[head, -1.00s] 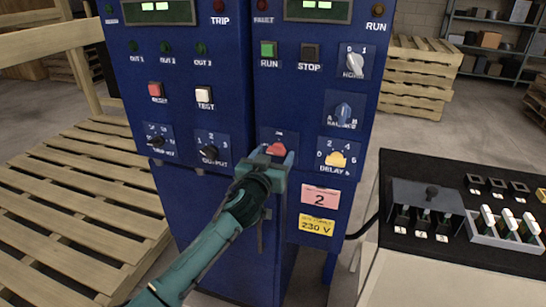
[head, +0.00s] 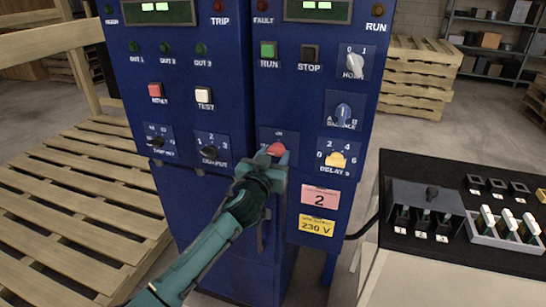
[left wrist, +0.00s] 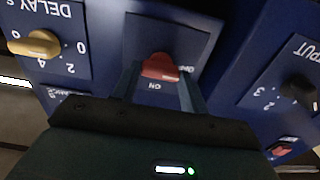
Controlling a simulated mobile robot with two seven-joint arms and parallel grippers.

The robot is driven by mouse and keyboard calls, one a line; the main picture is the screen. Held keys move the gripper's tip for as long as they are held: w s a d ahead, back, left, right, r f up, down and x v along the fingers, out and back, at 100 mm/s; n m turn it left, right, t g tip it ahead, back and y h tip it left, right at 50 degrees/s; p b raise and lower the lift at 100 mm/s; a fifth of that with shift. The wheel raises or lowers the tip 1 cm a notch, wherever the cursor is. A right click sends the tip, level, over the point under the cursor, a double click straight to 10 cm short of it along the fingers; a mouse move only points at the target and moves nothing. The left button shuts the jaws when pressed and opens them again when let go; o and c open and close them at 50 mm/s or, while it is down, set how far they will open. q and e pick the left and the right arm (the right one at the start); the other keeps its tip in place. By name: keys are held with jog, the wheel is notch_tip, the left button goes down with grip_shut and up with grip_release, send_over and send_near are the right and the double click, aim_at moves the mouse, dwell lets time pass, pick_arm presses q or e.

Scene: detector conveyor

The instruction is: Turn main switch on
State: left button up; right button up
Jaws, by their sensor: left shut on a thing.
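The main switch is a red rotary knob (head: 276,149) on a dark plate low on the right blue cabinet. In the left wrist view the red knob (left wrist: 160,66) sits between my two fingers, with an ON label below it and an OFF label to its right. My left gripper (head: 270,160) reaches up from below and is shut on this knob. The gripper covers part of the knob and its plate in the head view. My right gripper is not in view.
A yellow DELAY knob (head: 336,160) is close on the right, and a black OUTPUT knob (head: 210,152) on the left. A black console (head: 485,250) with switches stands at the right. Wooden pallets (head: 75,205) lie at the left.

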pick_arm(q)
jog(key=shift+m, duration=0.3)
jog(key=m, duration=0.3)
jog(key=shift+m, duration=0.3)
jog(key=m+p, duration=0.1)
jog(key=m, duration=0.3)
jog(key=shift+m, duration=0.3)
jog(key=m, duration=0.4)
jog(key=shift+m+p, duration=0.3)
jog(key=shift+p, duration=0.1)
jog(key=shift+m+p, duration=0.35)
jog(key=shift+m, duration=1.85)
jog(key=shift+f, duration=0.1)
jog(key=o, duration=1)
